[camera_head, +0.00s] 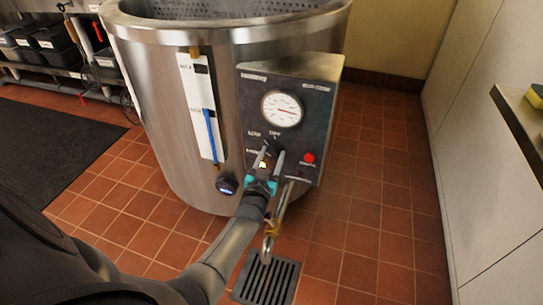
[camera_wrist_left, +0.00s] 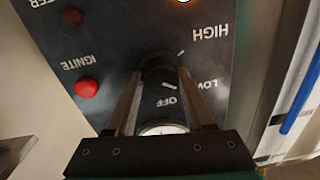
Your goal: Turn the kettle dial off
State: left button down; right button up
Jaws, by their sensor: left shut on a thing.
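The large steel kettle (camera_head: 155,100) stands in the upper middle of the head view, with a dark control panel (camera_head: 325,110) on its front. The black dial (camera_wrist_left: 158,66) is on this panel, beside the labels OFF, LOW and HIGH, which appear upside down in the left wrist view. My left gripper (camera_head: 272,151) is at the dial, its fingers (camera_wrist_left: 160,80) shut on opposite sides of it. The fingers partly hide the dial in the head view. I cannot tell clearly which label the dial points to. My right gripper is not in view.
A round gauge (camera_head: 281,109) is above the dial. A red ignite button (camera_head: 309,158) sits to its right. A drain valve (camera_head: 277,215) sticks out below, over a floor grate (camera_head: 257,287). A counter edge (camera_head: 515,115) is at the right. Tiled floor is open right of the kettle.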

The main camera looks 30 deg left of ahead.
pick_arm(q)
jog(key=shift+m, duration=1.4)
jog(key=m, duration=0.2)
jog(key=shift+f+m+p, duration=0.1)
jog(key=shift+m+p, duration=0.2)
jog(key=shift+m, duration=0.1)
jog(key=m, duration=0.3)
jog(key=shift+m+t, duration=0.4)
jog(key=shift+m, duration=1.2)
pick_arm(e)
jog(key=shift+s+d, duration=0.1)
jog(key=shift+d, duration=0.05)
pick_arm(q)
jog(key=shift+b, duration=0.3)
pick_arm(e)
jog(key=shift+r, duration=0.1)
pick_arm(q)
jog(key=shift+c, duration=1.4)
grip_release()
